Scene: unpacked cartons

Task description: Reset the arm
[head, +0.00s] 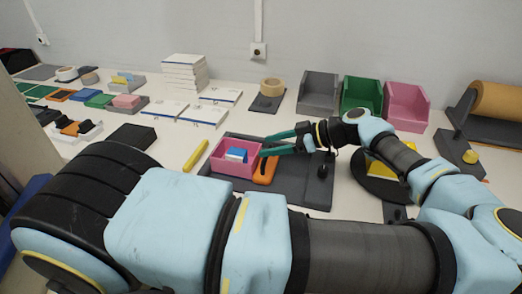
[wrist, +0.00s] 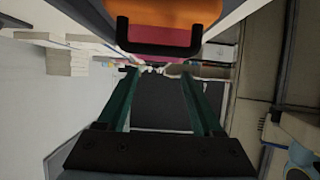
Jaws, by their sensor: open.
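My arm reaches across the table from the right in the head view. My gripper (head: 265,146) has two green fingers spread apart with nothing between them. They point left, beside a pink bin (head: 218,162) that holds a blue and white item (head: 237,155). In the wrist view my gripper (wrist: 160,72) also shows both fingers apart and empty. An orange object (head: 265,171) lies by the bin on a dark mat (head: 300,180), just below the fingers. An orange and black shape (wrist: 165,15) fills the top of the wrist view.
Grey, green and pink open bins (head: 407,105) stand at the back right. A tape roll (head: 272,87), a stack of white boxes (head: 184,72) and several flat white boxes lie behind. A yellow bar (head: 196,155) lies left of the bin. A brown roll (head: 497,101) is far right.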

